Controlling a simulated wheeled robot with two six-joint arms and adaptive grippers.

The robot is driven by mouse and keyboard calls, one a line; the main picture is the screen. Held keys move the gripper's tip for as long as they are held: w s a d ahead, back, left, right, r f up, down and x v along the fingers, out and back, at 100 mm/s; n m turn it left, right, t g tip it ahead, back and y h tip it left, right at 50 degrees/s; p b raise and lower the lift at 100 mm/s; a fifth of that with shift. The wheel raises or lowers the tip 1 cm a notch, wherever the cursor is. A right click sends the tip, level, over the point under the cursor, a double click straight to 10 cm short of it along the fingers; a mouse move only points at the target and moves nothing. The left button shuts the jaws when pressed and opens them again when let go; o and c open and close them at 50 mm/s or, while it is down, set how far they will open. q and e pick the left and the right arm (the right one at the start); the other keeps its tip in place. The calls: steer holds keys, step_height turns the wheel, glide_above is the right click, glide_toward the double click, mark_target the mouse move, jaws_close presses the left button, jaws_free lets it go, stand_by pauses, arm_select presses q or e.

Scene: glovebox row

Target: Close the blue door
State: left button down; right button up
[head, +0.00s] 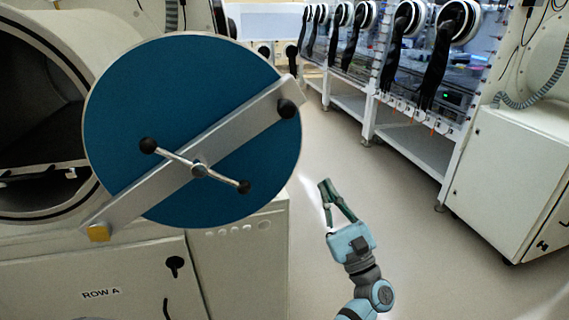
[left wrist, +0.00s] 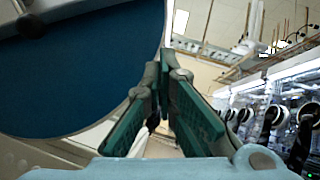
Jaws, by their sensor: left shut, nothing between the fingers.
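The round blue door (head: 190,85) stands open beside the round port (head: 40,120) of the glovebox at the left in the head view. A diagonal metal bar (head: 240,130) crosses its face, with a spoked handle (head: 199,170) with black knobs at the centre. My left gripper (head: 325,183) is shut and empty, to the right of the door's lower right edge and apart from it. In the left wrist view the closed fingers (left wrist: 161,68) point forward, with the blue door (left wrist: 90,75) filling the left. My right gripper is not in view.
The white cabinet (head: 110,290) marked ROW A is below the door. A row of gloveboxes with black gloves (head: 436,65) runs along the right side, with a white cabinet (head: 505,185) at the near end. The floor aisle (head: 390,190) between is clear.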

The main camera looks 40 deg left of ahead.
mark_target(283, 137)
arm_select(q)
steer(key=a+r+n+g+p, duration=0.1)
steer(key=a+r+n, duration=0.1)
steer(key=a, duration=0.1)
steer(key=a+r+n+g+p, duration=0.1)
steer(key=a+r+n+g, duration=0.1)
steer(key=a+r, duration=0.1)
steer(key=s+a+r+n+g+p, duration=0.1)
steer(key=a+r+n+g, duration=0.1)
steer(key=shift+s+a+r+y, duration=0.1)
steer(key=shift+a+r+y, duration=0.2)
steer(key=shift+a, duration=0.1)
steer(key=shift+s+a+r+p, duration=0.2)
steer(key=shift+s+r+p, duration=0.1)
steer(key=shift+r+p, duration=0.2)
steer(key=shift+s+a+r+p, duration=0.15)
steer(key=shift+s+r+p, duration=0.2)
steer(key=shift+r, duration=0.2)
steer(key=shift+s+a+r, duration=0.1)
steer(key=shift+s+r, duration=0.1)
steer(key=shift+r, duration=0.1)
steer(key=shift+r, duration=0.15)
